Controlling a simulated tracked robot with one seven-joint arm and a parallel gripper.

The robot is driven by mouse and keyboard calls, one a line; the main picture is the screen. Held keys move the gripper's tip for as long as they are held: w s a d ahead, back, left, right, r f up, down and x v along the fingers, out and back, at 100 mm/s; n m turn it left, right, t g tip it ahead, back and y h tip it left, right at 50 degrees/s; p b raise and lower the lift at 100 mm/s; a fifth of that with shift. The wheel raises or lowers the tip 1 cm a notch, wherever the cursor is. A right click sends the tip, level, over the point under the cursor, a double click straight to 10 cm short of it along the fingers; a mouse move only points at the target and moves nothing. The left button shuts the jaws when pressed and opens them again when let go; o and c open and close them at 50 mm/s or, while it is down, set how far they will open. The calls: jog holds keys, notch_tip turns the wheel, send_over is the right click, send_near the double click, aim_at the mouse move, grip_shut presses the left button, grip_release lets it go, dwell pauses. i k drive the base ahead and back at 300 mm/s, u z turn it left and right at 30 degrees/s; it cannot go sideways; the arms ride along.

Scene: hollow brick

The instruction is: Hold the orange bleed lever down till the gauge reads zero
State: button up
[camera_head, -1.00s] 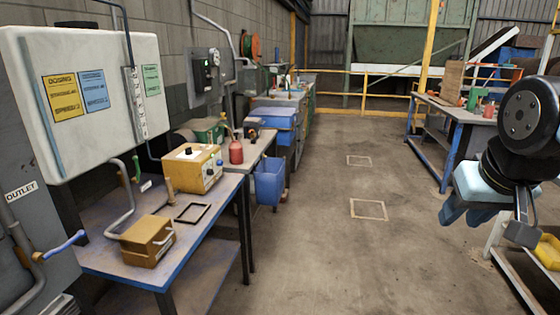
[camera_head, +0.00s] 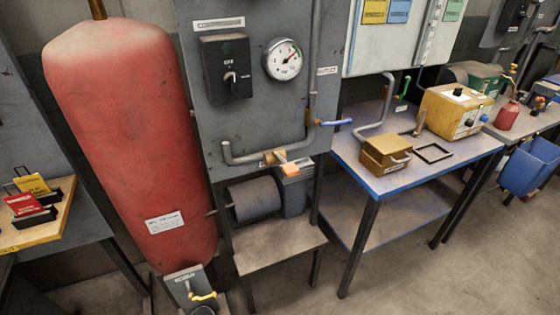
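The orange bleed lever (camera_head: 290,168) sticks out from a brass valve below the grey panel (camera_head: 218,135). Its orange tip points towards the camera and slightly down. The round white gauge (camera_head: 283,59) is on the upper right of the same panel. Its needle seems to point to the upper right; the numbers are too small to read. My gripper is not in view, and nothing is seen touching the lever.
A tall red tank (camera_head: 135,140) stands left of the panel. A blue-handled valve (camera_head: 333,122) is right of the lever. A low grey table (camera_head: 278,243) is below. A blue-edged bench (camera_head: 425,172) holds a yellow box (camera_head: 455,111). Floor at the lower right is clear.

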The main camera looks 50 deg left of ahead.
aim_at(290, 169)
jog(key=z, duration=0.35)
jog(key=i, duration=0.1)
jog(key=u, duration=2.45)
jog(key=k, duration=0.85)
jog(key=u, duration=0.2)
jog(key=i, duration=0.85)
jog(key=z, duration=0.15)
